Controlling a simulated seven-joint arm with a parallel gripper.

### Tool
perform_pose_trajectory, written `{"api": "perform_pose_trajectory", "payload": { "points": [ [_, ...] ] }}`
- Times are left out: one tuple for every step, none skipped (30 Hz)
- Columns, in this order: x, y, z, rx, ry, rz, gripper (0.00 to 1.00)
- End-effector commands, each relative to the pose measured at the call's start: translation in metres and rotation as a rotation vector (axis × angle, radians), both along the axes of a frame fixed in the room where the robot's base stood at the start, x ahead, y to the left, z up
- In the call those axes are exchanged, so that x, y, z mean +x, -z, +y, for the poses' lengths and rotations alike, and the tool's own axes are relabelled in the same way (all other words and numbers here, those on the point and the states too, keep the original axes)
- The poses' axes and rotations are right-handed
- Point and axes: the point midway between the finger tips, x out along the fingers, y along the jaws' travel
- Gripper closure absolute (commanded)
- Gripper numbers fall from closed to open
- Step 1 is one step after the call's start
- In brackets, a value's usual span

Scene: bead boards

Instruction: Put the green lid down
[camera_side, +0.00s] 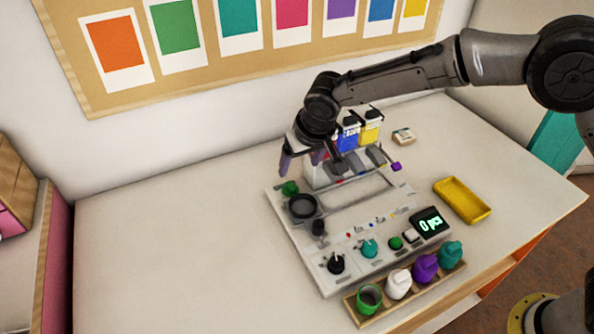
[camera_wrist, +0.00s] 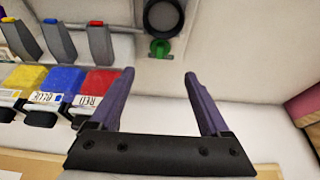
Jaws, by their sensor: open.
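The green lid (camera_side: 290,187) sits at the back left corner of the grey board (camera_side: 330,262), beside a black ring (camera_side: 303,206). In the wrist view the green lid (camera_wrist: 160,47) lies just beyond my fingertips, between their lines and below the ring (camera_wrist: 163,16). My gripper (camera_side: 301,162) is open with purple fingers, above and behind the lid. In the wrist view my gripper (camera_wrist: 159,75) holds nothing between its fingers. A green jar (camera_side: 369,299) without a lid stands at the left end of the wooden rack (camera_side: 408,304).
Red (camera_wrist: 101,82), blue (camera_wrist: 62,80) and yellow (camera_side: 369,132) bins with grey chutes stand along the board's back, close to my gripper. White, purple and teal jars share the rack. A yellow tray (camera_side: 462,200) lies at right. The table's left side is clear.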

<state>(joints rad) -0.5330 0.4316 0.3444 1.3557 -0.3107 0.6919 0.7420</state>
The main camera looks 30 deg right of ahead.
Motion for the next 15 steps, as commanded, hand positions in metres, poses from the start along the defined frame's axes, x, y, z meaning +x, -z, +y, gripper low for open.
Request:
{"api": "perform_pose_trajectory", "payload": {
  "points": [
    [-0.002,-0.004,0.0,0.0,0.0,0.0,0.2],
    [-0.003,-0.006,0.0,0.0,0.0,0.0,0.2],
    [-0.003,-0.007,0.0,0.0,0.0,0.001,0.2],
    [-0.004,-0.008,0.0,0.0,0.0,0.001,0.2],
    [-0.004,-0.008,0.0,0.0,0.0,0.001,0.2],
    [-0.004,-0.008,0.0,0.0,0.0,0.001,0.2],
    [-0.004,-0.008,0.0,0.0,0.0,0.001,0.2],
    [-0.004,-0.008,0.0,0.0,0.0,0.001,0.2],
    [-0.004,-0.008,0.0,0.0,0.0,0.001,0.2],
    [-0.004,-0.008,0.0,0.0,0.0,0.001,0.2],
    [-0.004,-0.009,0.0,0.0,0.0,0.001,0.2],
    [-0.005,-0.011,-0.002,0.001,0.002,0.0,0.2],
    [-0.005,-0.014,-0.005,0.001,0.003,-0.001,0.2],
    [-0.007,-0.019,-0.01,0.003,0.005,-0.003,0.2],
    [-0.01,-0.028,-0.018,0.004,0.006,-0.006,0.2]
  ]
}}
